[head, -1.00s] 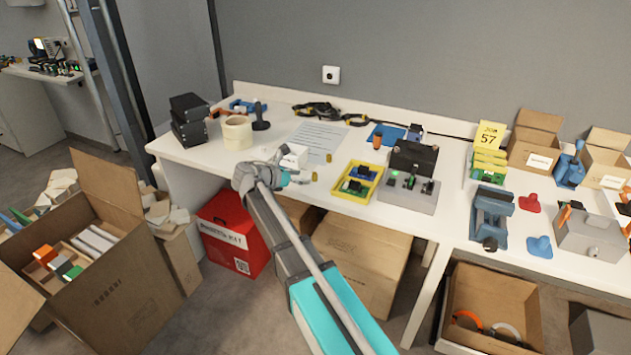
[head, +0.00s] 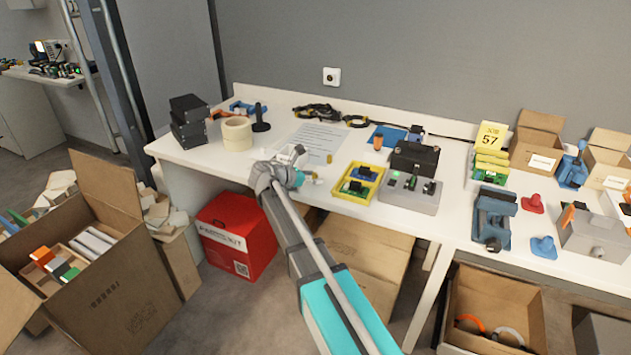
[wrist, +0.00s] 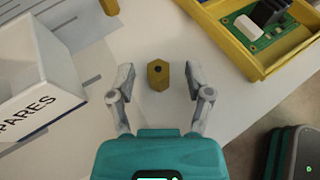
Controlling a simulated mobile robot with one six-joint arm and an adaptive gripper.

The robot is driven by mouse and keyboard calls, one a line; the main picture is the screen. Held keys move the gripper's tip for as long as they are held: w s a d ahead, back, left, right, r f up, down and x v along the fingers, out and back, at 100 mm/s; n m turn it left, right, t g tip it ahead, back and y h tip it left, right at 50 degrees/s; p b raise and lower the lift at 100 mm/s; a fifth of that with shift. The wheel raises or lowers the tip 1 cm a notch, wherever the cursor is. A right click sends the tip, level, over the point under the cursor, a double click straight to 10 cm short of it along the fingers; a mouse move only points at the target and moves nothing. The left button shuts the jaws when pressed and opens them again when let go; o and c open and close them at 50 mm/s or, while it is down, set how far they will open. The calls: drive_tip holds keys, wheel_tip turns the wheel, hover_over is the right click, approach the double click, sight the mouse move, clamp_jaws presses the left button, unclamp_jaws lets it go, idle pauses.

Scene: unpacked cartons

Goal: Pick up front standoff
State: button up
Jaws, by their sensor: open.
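A small brass hexagonal standoff (wrist: 158,75) stands on the white table in the wrist view, with a dark hole in its top. My gripper (wrist: 160,84) is open, with one finger on each side of this standoff and a gap to each. In the head view my arm reaches over the front table edge and its wrist largely hides the place around the gripper. Another brass standoff (head: 329,158) stands farther back on the table in the head view.
A white box marked SPARES (wrist: 35,100) is left of my gripper. A printed sheet lies behind. The table's front edge is close.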

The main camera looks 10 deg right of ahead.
drive_tip(key=shift+w+d+f, duration=0.1)
drive_tip(key=shift+w+d, duration=0.05)
drive_tip(key=shift+d, duration=0.15)
idle(0.4)
clamp_jaws()
